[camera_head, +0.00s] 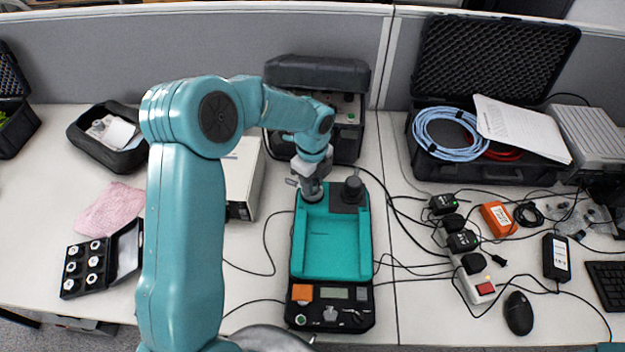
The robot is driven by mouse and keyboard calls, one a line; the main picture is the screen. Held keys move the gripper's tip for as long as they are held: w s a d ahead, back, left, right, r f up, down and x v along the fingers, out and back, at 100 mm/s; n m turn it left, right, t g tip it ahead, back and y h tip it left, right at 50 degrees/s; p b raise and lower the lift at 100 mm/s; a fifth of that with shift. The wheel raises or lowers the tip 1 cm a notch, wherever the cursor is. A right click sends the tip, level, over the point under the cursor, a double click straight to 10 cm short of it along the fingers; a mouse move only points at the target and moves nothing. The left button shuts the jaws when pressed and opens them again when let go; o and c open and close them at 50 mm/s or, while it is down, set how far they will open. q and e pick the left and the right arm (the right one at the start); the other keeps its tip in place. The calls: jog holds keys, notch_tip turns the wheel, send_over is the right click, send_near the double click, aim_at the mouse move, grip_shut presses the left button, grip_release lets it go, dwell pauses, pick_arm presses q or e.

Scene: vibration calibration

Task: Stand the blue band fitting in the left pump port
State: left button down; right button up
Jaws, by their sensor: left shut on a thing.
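The teal pump unit (331,245) lies on the white table, centre right, with a black control panel at its near end. My left gripper (311,180) is over the far left corner of the pump, where the left port is. It is shut on a small grey metal fitting (312,193), whose lower end is at the port. The gripper covers much of the fitting and the port, so I cannot make out a blue band or tell whether it is seated. A dark fitting (353,187) stands upright at the pump's far right corner. My right gripper is not in view.
A black case (72,284) with several white-topped pieces sits at the left, beside a pink cloth (110,209). A dark instrument (346,125) stands just behind the pump. Cables, a power strip (474,284) and a mouse (518,313) lie to the right.

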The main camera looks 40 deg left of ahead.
pick_arm(q)
jog(key=shift+s+d+f, duration=0.1)
jog(key=shift+s+f, duration=0.05)
jog(key=shift+f, duration=0.3)
dwell(0.5)
jog(key=c, duration=1.1)
grip_release()
jog(key=o, duration=0.3)
jog(key=shift+f+b, duration=0.2)
jog(key=shift+b, duration=0.1)
jog(key=shift+o, duration=0.2)
jog(key=shift+s, duration=0.1)
notch_tip(320, 180, up, 17)
jog(key=shift+w+r, duration=0.15)
jog(key=shift+w, duration=0.15)
